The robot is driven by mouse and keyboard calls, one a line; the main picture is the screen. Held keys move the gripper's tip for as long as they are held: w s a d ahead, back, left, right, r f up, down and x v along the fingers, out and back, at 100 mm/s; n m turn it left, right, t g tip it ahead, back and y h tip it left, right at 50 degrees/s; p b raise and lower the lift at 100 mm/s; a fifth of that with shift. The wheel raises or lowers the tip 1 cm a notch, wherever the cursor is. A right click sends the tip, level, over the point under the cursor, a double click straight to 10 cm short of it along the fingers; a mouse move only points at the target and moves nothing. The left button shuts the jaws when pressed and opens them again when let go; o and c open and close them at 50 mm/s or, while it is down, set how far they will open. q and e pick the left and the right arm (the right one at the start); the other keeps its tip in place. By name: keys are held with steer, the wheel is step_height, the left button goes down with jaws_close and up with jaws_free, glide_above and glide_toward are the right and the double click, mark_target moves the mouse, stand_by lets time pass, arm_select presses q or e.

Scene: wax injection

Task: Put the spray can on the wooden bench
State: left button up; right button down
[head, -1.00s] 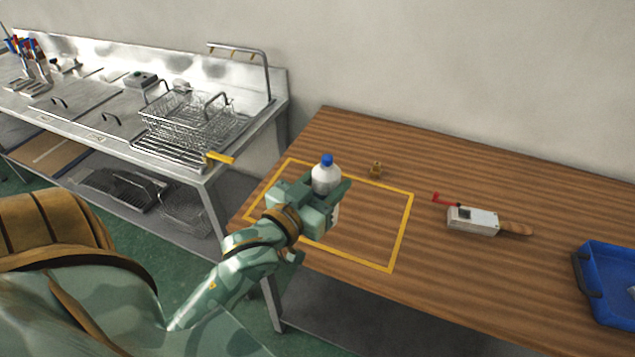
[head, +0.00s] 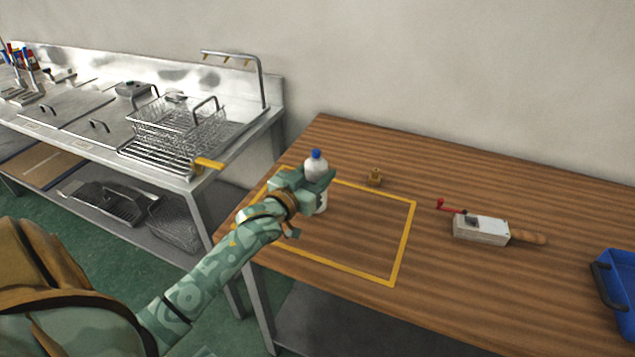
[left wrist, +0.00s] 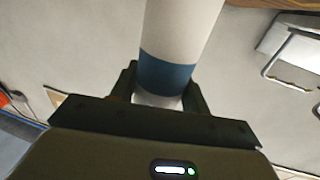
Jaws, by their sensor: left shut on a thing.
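The spray can (head: 316,168) is white with a blue cap and stands about upright in my left gripper (head: 318,182). The gripper is shut on it around its middle. In the left wrist view the can's white body with a blue band (left wrist: 168,75) rises between the two fingers (left wrist: 160,95). The can is at the left part of the wooden bench (head: 345,240), over the yellow outlined rectangle. The gripper hides part of the can, and I cannot tell whether its base touches the bench. My right gripper is not in view.
A grey-white tool with a red lever and wooden handle (head: 482,229) lies to the right. A blue tray (head: 622,290) is at the right edge. A metal sink unit with wire baskets (head: 178,128) stands at left.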

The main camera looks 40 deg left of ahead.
arm_select(q)
steer(key=shift+f, duration=0.9)
steer(key=shift+r, duration=0.15)
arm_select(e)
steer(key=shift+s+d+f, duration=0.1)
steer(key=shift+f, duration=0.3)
arm_select(q)
steer(key=o, duration=1.1)
